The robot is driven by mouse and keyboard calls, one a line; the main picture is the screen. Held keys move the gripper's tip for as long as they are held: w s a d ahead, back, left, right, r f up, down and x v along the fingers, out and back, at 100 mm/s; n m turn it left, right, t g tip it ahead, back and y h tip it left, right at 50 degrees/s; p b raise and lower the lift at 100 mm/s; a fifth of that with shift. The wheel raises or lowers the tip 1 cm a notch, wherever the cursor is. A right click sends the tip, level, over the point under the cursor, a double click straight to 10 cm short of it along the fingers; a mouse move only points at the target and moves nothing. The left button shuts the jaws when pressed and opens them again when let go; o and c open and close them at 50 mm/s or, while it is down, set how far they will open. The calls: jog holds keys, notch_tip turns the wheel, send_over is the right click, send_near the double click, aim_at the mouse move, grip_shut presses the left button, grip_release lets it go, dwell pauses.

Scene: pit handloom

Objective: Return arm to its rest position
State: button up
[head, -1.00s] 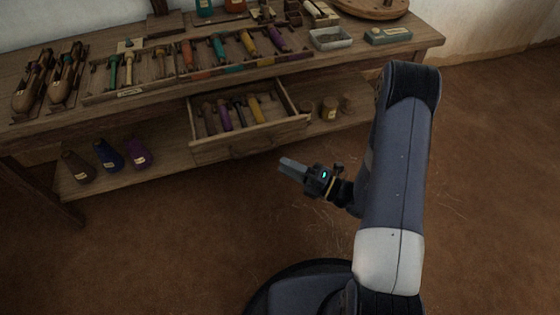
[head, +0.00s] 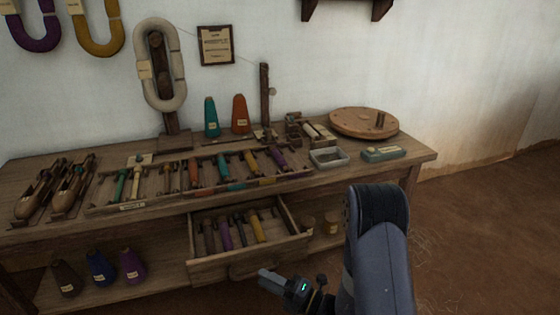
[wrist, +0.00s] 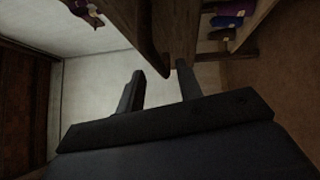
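My gripper (head: 270,281) is in front of the workbench, below and near the front of the pulled-out drawer (head: 225,270), and seems apart from it. My arm comes up from the bottom right and bends down to it. In the wrist view the two fingers of my gripper (wrist: 160,88) stand apart with nothing between them. Beyond them the wrist view shows the pale wall, a wooden bench part and the cones on the lower shelf, seen turned sideways.
The workbench (head: 60,238) holds a rack of coloured bobbins, shuttles (head: 70,190), cones, a grey tray (head: 328,158) and a round wooden disc (head: 362,122). The open drawer sticks out with several bobbins inside. Cones (head: 100,268) stand on the lower shelf. Floor (head: 480,225) at right is clear.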

aim_at(254, 272)
jog(key=x, duration=0.4)
jog(key=shift+b, duration=0.35)
jog(key=shift+w+a, duration=0.2)
jog(key=shift+w, duration=0.05)
